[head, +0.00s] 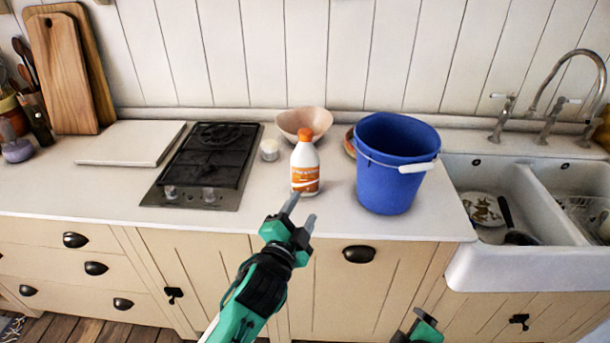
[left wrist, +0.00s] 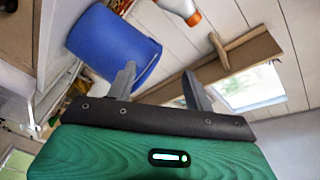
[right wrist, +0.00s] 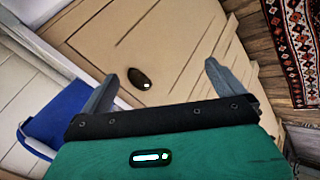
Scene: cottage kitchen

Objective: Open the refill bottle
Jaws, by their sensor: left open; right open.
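The refill bottle (head: 305,165) is white with an orange cap and an orange label. It stands upright on the white counter, its cap on top. Part of it also shows at the top of the left wrist view (left wrist: 183,10). My left gripper (head: 301,208) is open and empty, in front of and just below the bottle, apart from it. Its fingers show spread in the left wrist view (left wrist: 163,88). My right gripper is low at the bottom of the head view, mostly cut off. In the right wrist view its fingers (right wrist: 165,85) are spread and empty, facing the cabinet fronts.
A blue bucket (head: 386,180) with a white handle grip stands right of the bottle. A pink bowl (head: 304,122) and a small white jar (head: 269,150) are behind it. A black hob (head: 208,160) lies left, a double sink (head: 515,215) right. Bare counter surrounds the bottle's front.

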